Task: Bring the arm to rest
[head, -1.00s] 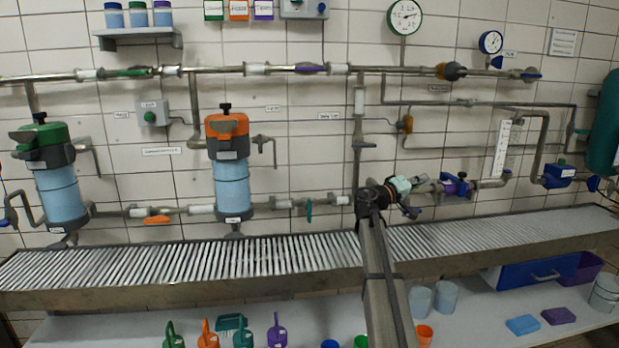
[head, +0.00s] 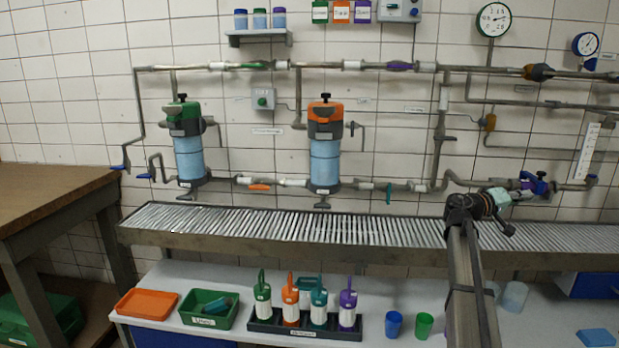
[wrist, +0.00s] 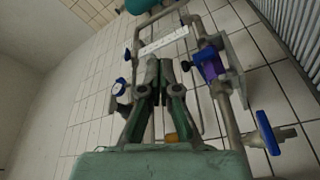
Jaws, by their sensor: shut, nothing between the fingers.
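My gripper (head: 507,213) is at the right in the head view, at the end of my arm, raised in front of the wall pipes and above the grated bench. In the wrist view my gripper (wrist: 159,66) shows its two dark fingers together, with nothing between them. The fingers point toward the tiled wall and pipework. A purple and blue valve (head: 531,184) lies just beyond the gripper in the head view. I cannot tell the exact gap between the gripper and the pipes.
A long grated bench (head: 300,229) runs below the pipes. Green-topped (head: 188,148) and orange-topped (head: 325,150) filter housings hang on the wall at left. A lower shelf holds a bottle rack (head: 262,326), an orange tray (head: 147,303) and cups. A wooden table (head: 50,195) stands far left.

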